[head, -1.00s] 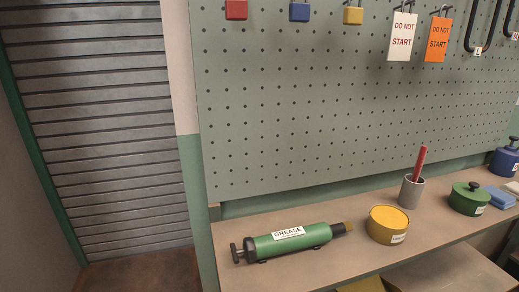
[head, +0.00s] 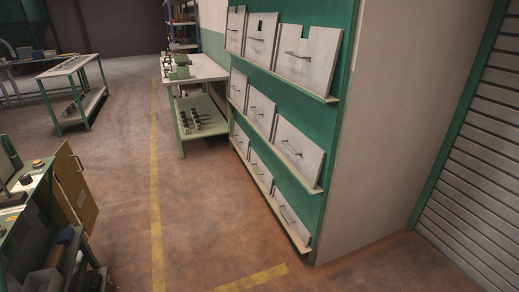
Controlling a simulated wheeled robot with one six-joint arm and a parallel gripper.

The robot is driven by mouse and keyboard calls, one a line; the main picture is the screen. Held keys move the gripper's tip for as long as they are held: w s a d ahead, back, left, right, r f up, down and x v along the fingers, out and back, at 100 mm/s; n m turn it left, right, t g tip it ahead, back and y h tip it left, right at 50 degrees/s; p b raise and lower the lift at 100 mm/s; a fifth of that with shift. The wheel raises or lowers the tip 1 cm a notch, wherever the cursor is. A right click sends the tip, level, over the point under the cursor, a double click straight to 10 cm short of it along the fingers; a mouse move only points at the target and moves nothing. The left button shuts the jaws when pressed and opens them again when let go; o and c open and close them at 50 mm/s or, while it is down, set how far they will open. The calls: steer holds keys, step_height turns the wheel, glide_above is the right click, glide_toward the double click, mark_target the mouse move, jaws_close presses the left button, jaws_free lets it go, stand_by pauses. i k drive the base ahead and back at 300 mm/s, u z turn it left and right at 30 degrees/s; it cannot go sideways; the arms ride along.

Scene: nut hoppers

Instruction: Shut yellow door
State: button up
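A yellow-brown door (head: 76,188) shows at the left of the head view, on a low green cabinet (head: 35,225). Inside the cabinet, below and left of the door, I see dark and brown objects partly cut off by the frame edge. My gripper is not in view.
A tall green cabinet (head: 262,85) with several tilted grey hopper flaps stands right of centre. A rolling shutter (head: 475,185) is at the far right. Workbenches (head: 195,68) stand farther back. Open floor (head: 120,170) with a yellow line lies between the door and the hoppers.

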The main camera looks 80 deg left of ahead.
mark_target(67, 173)
steer(key=u, duration=3.4)
steer(key=i, duration=0.7)
steer(key=u, duration=0.5)
